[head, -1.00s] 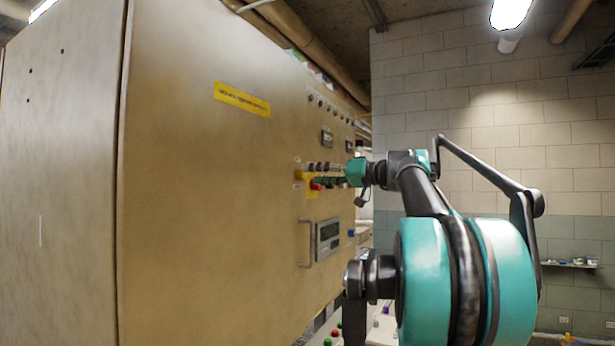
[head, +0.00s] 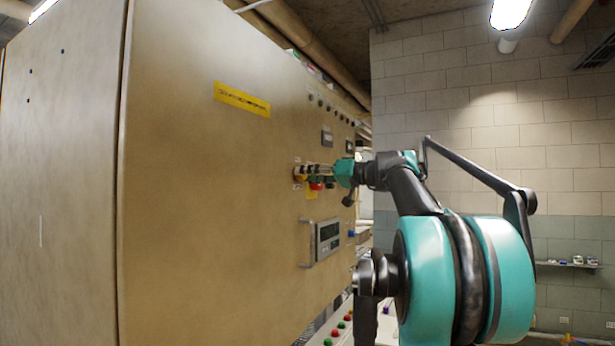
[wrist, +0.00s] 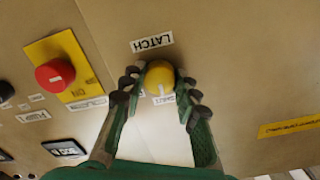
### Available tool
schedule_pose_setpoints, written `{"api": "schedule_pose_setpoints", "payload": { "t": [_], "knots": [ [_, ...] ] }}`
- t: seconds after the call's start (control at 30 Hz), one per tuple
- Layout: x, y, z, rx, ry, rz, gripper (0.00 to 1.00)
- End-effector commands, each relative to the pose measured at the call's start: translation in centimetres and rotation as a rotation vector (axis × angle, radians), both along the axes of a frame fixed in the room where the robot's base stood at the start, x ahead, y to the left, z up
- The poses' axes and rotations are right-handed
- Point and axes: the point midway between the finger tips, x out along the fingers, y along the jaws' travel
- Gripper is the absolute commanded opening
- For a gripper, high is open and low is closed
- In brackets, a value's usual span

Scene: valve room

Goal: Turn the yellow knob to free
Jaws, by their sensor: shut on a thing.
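The yellow knob (wrist: 159,76) is on the beige cabinet face in the wrist view. It carries a pale line on its lower side, in the direction of a small, partly hidden label. A label reading LATCH (wrist: 152,43), upside down, is above the knob. My gripper (wrist: 160,87) is shut on the knob, with one dark finger on its left and one on its right. In the head view, the yellow knob (head: 299,173) is small and partly hidden by my gripper (head: 312,170), which reaches the panel from the right.
A red button (wrist: 55,75) on a yellow plate (wrist: 60,60) sits left of the knob in the wrist view. In the head view, a handle (head: 306,243) and a display (head: 328,236) are below the knob. A brick wall (head: 510,120) stands behind my arm.

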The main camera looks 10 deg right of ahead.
Motion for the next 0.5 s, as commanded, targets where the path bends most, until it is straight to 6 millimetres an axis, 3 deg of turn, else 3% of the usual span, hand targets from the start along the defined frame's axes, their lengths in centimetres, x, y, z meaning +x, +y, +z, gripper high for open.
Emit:
{"api": "schedule_pose_setpoints", "payload": {
  "t": [0.5],
  "knots": [
    [0.00,-0.01,0.02,0.077,0.106,0.000,0.01]
  ]
}}
